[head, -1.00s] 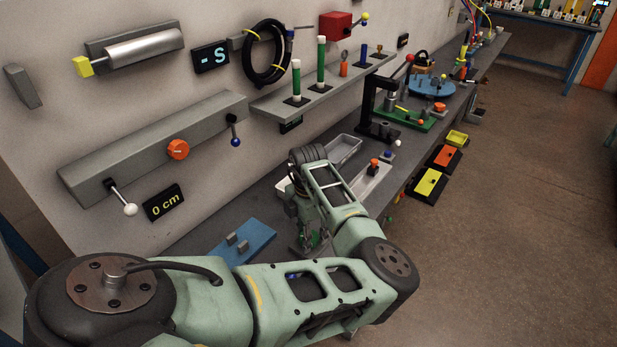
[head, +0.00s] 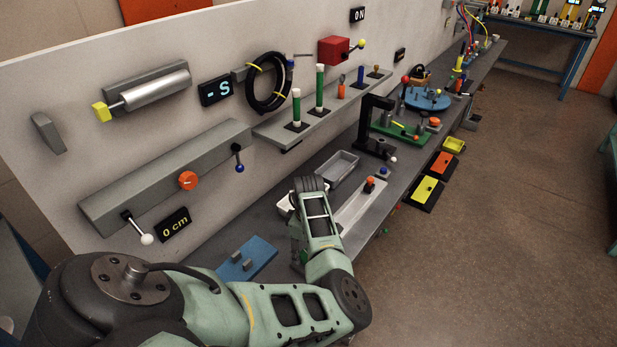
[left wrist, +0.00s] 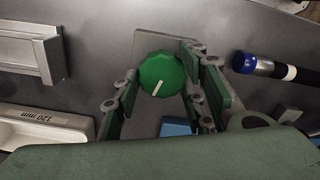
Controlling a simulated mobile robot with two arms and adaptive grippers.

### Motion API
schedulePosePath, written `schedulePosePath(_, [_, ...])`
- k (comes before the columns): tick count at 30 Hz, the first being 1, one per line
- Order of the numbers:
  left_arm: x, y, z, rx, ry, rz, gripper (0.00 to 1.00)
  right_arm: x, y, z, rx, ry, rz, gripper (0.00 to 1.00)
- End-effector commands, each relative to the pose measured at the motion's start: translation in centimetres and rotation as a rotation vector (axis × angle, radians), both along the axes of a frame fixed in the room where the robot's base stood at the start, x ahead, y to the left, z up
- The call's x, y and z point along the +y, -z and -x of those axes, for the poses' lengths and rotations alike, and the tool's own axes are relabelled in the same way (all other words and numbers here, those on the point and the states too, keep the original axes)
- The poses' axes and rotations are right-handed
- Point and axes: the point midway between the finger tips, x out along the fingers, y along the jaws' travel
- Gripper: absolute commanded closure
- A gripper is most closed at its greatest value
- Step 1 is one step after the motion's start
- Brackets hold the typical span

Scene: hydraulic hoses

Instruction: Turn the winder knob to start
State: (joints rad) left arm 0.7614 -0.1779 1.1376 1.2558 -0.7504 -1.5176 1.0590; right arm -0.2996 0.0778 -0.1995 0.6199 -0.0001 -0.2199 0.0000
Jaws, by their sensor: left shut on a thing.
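In the left wrist view a green faceted knob (left wrist: 161,74) with a white pointer line sits on a grey plate (left wrist: 148,42). My left gripper (left wrist: 163,80) has its green-padded fingers on both sides of the knob and is shut on it. The pointer line slants, its upper end leaning right. In the head view my left gripper (head: 299,259) is low at the bench's front, largely behind my own arm, and the knob cannot be made out there. My right gripper is in neither view.
A blue plate (head: 258,257) with grey blocks lies left of the gripper. White and grey trays (head: 337,168) stand behind it on the bench. A blue-and-black cylinder (left wrist: 262,66) lies right of the knob. The wall carries an orange knob (head: 188,181) and levers.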

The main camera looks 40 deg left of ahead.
Motion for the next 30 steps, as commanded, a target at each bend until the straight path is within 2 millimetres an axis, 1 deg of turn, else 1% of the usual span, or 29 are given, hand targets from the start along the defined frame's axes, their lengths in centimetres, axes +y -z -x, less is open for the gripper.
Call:
schedulePosePath(1, [0.5, -0.6, -0.1, -0.005, 0.042, -0.011, 0.87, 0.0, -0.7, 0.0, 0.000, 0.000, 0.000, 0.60])
schedulePosePath(9, [0.4, -0.5, -0.3, -0.006, 0.299, -0.013, 0.87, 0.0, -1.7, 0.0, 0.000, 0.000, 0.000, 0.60])
schedulePosePath(30, [0.1, -0.5, -0.5, -0.007, 0.964, -0.015, 0.88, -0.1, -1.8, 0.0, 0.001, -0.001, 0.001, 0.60])
